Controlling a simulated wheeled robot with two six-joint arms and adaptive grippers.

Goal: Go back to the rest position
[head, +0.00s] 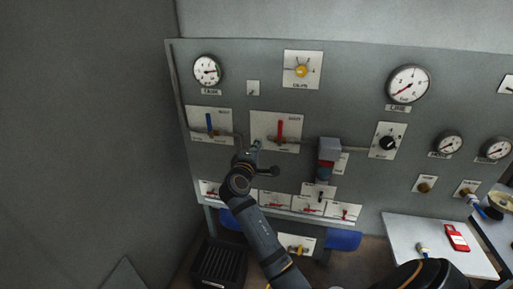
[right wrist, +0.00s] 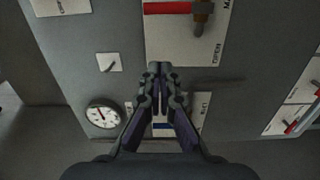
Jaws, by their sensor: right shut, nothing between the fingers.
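My right arm reaches up from the bottom of the head view to a grey control panel (head: 350,70). My right gripper (head: 252,150) is in front of the panel, just below and left of the red lever (head: 279,130). In the right wrist view the fingers of this gripper (right wrist: 160,72) are shut together with nothing between them. The red lever also shows there at the top (right wrist: 168,8), apart from the fingertips. I cannot tell whether the gripper touches the panel. My left gripper is not in view.
A blue lever (head: 209,122) is left of the gripper, and a grey box (head: 329,150) sticks out on the right. Gauges and a black knob (head: 388,143) are further right. A white table (head: 425,245) holds a red device (head: 456,237). A black crate (head: 219,263) is below.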

